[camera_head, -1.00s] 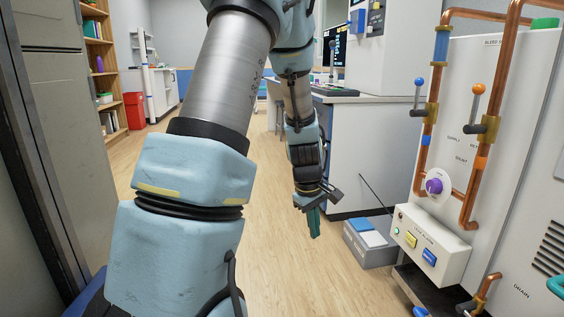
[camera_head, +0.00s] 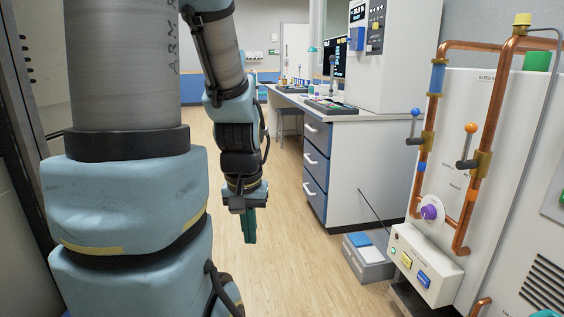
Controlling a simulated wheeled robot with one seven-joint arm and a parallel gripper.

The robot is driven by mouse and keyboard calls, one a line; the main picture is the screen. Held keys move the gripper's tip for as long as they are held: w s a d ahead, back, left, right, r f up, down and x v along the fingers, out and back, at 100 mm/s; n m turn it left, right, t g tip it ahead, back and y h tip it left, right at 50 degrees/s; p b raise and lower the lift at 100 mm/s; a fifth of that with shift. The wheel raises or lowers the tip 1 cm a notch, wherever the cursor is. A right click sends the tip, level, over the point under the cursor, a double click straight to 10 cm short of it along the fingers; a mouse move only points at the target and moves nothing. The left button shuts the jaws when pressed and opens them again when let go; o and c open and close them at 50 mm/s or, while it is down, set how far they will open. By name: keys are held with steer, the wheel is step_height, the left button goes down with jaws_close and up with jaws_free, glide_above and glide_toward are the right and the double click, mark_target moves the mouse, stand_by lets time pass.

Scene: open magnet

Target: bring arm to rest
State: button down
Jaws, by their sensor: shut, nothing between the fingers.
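My arm fills the left of the head view, with blue and grey links. It hangs in front of the wooden floor. My gripper (camera_head: 249,226) points down at the end of the arm, left of the drawer bench. Its dark green fingers are together and hold nothing. It touches nothing that I can see.
A white machine (camera_head: 490,110) with copper pipes, a blue-knobbed and an orange-knobbed lever (camera_head: 470,145) stands at the right. A grey box (camera_head: 368,258) lies on the floor beside it. A drawer bench (camera_head: 335,160) stands behind. The floor (camera_head: 290,270) between is clear.

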step_height(320, 180, up, 25)
steer(key=p, duration=2.2)
steer(key=shift+p, duration=0.4)
